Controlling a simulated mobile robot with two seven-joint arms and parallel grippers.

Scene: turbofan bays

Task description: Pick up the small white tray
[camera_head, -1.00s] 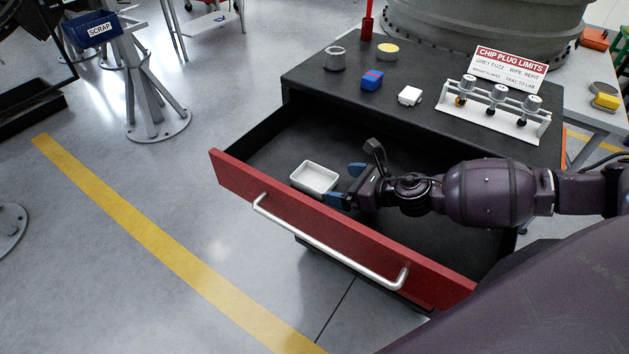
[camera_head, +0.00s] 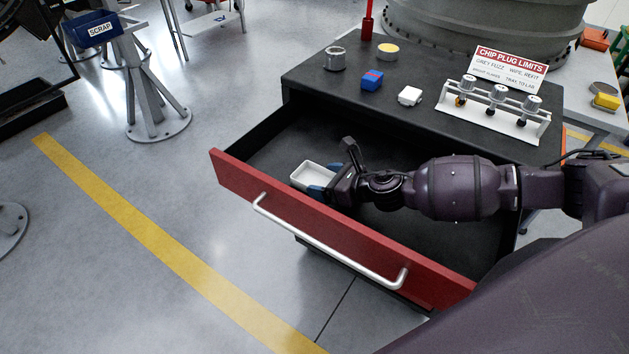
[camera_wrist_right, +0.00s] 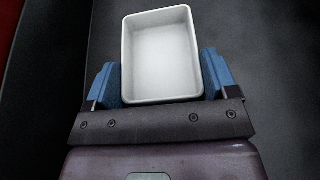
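The small white tray (camera_head: 305,174) is an empty rectangular dish. It sits in the open drawer (camera_head: 240,176), near the red front panel. My right gripper (camera_head: 325,180) is at the tray's right end, with its blue fingers apart. In the right wrist view, the tray (camera_wrist_right: 161,55) lies between the two fingers of the gripper (camera_wrist_right: 161,82), one beside each long wall. The fingers look very close to the walls; I cannot tell whether they touch. My left gripper is not in view.
The red drawer front with its silver handle (camera_head: 330,246) stands just before the tray. The black cabinet top (camera_head: 440,125) behind carries a metal cup (camera_head: 334,58), a blue-and-red block (camera_head: 372,79), a small white item (camera_head: 409,96) and a plug rack (camera_head: 495,112). The drawer floor is otherwise clear.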

